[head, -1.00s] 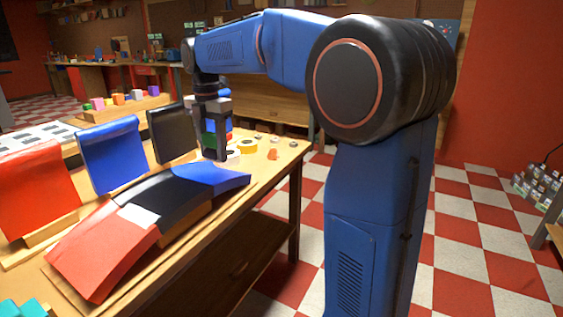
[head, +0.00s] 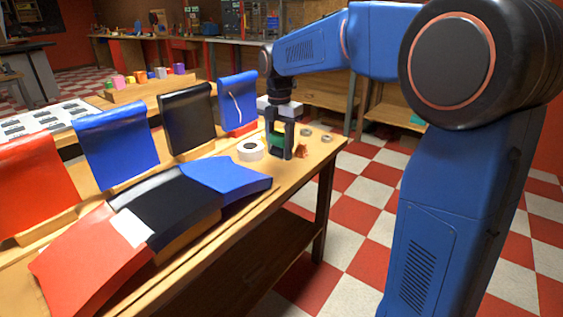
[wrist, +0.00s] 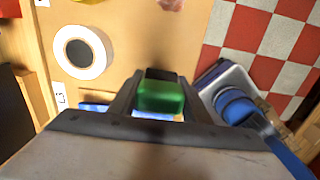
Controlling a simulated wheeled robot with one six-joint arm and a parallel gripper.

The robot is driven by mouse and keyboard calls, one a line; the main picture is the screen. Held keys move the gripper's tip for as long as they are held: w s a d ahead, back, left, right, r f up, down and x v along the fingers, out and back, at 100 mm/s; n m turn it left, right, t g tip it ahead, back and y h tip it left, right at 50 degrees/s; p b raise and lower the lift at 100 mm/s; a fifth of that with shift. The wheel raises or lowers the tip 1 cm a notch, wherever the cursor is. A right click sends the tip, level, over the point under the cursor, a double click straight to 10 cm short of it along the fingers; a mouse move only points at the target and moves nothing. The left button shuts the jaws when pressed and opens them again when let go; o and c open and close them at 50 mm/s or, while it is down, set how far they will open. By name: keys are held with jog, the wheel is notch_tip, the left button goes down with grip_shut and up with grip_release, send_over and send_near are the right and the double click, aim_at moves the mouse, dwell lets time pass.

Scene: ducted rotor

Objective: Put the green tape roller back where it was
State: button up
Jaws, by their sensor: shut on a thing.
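The green tape roller (wrist: 161,96) is between the fingers of my gripper (wrist: 160,88) in the wrist view, and the fingers are shut on it. In the head view my gripper (head: 281,150) points down at the far right end of the workbench, with the green roller (head: 276,139) partly hidden by the fingers. I cannot tell whether the roller touches the bench. A white tape roll (head: 250,150) lies on the bench just left of my gripper; it also shows in the wrist view (wrist: 83,52).
Red, blue and black curved panels (head: 168,205) lie along the bench front. Upright panels (head: 187,120) stand behind them. Small grey rings (head: 306,132) and a small orange-brown thing (head: 302,151) lie right of my gripper, near the bench (head: 325,150) end.

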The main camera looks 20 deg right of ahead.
aim_at(279, 134)
jog(key=shift+a+f, duration=0.1)
jog(key=shift+f, duration=2.25)
jog(key=shift+f, duration=0.1)
jog(key=o, duration=1.3)
notch_tip(279, 134, up, 12)
jog(key=shift+f, duration=0.1)
jog(key=shift+s+r, duration=0.15)
jog(key=shift+r, duration=0.05)
